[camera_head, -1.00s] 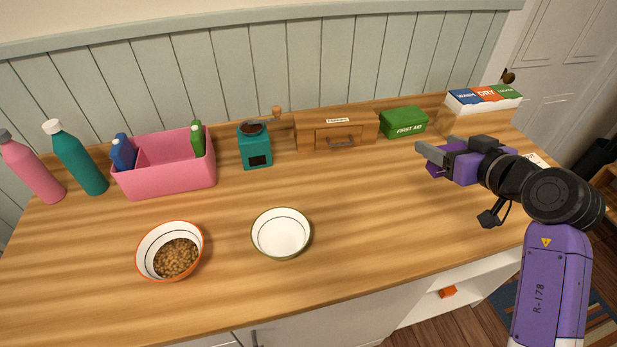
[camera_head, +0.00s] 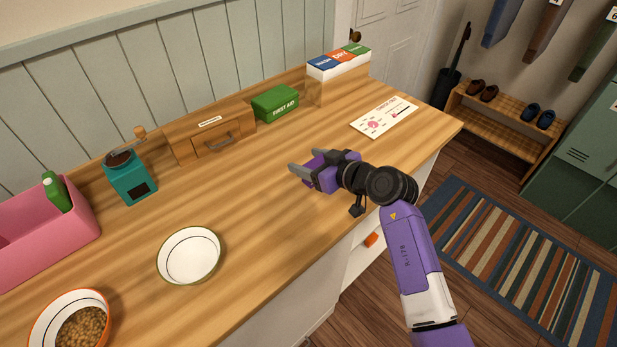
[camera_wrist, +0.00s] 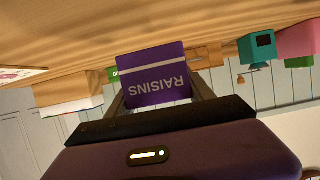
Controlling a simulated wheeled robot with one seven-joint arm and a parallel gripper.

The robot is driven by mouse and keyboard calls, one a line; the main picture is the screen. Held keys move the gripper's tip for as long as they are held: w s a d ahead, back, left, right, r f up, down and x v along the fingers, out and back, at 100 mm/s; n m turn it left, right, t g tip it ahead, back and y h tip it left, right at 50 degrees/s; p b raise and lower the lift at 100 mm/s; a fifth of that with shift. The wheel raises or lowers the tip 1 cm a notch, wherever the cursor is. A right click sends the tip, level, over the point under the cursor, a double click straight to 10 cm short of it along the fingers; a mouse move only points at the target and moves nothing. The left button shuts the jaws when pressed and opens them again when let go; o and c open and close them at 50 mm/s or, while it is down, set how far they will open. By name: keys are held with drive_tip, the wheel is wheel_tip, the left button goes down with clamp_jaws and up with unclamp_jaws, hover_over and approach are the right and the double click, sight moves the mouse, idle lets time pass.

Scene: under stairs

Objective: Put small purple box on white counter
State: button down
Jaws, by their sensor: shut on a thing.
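A small purple box labelled RAISINS (camera_wrist: 153,80) is between my gripper's fingers in the wrist view, its lettering upside down there. My gripper (camera_head: 303,169) is shut on it. In the head view the gripper is over the right part of the counter (camera_head: 260,215), which has a wooden top and a white body. The box is mostly hidden by the gripper in that view. I cannot tell whether the box touches the top.
A paper card (camera_head: 384,117) lies right. Bowls (camera_head: 190,256) and a pink bin (camera_head: 45,240) are left.

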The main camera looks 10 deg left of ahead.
drive_tip(key=shift+f+b, duration=0.55)
drive_tip(key=shift+f, duration=2.2)
drive_tip(key=shift+f, duration=0.15)
drive_tip(key=shift+c, duration=1.9)
unclamp_jaws()
drive_tip(key=p+v, duration=0.1)
drive_tip(key=v, duration=1.1)
drive_tip(key=shift+p, duration=0.4)
